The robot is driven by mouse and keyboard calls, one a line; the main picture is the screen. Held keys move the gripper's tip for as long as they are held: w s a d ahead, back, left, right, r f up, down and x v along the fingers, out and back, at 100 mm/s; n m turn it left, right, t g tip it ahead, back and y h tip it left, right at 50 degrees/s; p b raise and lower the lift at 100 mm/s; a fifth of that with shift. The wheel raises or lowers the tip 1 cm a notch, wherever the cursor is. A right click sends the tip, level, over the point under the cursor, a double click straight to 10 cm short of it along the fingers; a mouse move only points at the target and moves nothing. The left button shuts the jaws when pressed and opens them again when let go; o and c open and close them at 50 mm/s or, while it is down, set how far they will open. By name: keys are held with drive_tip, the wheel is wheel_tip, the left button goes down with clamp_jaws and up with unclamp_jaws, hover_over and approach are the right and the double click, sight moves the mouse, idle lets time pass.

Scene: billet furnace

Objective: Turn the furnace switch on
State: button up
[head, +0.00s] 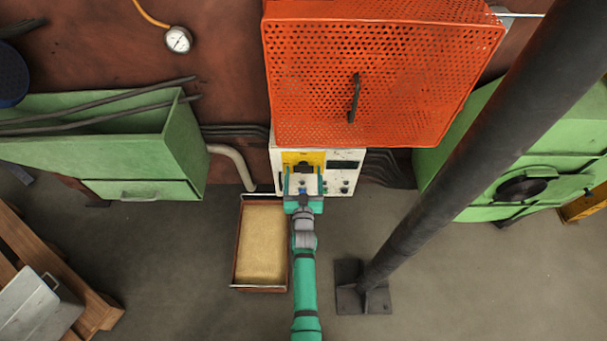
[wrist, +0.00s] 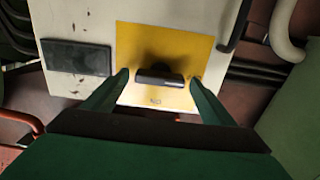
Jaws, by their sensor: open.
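The furnace switch is a black handle (wrist: 159,78) on a yellow plate (wrist: 190,45), on the front of a white control box (head: 348,178). In the head view the yellow plate (head: 290,157) is at the box's upper left, and the dark handle (head: 303,167) is partly behind my gripper. My gripper (head: 303,178) is open and empty in front of the plate. In the wrist view, one fingertip of my gripper (wrist: 159,80) shows on each side of the handle, with gaps between. I cannot tell how deep the fingers reach.
A perforated orange guard (head: 380,75) with a black handle overhangs the box. A dark slanting post (head: 470,150) stands on the right. A tray of sand (head: 262,243) lies on the floor beside my arm. Green cabinets (head: 140,165) flank both sides. A dark display (wrist: 75,58) sits beside the yellow plate.

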drive_tip(key=c, duration=1.1)
drive_tip(key=shift+o, duration=0.2)
drive_tip(key=shift+m, duration=0.4)
drive_tip(key=m, duration=0.4)
drive_tip(key=shift+d, duration=0.15)
drive_tip(key=m, duration=0.9)
drive_tip(key=shift+d+f, duration=0.1)
drive_tip(key=shift+f+m, duration=0.1)
drive_tip(key=shift+m, duration=1.9)
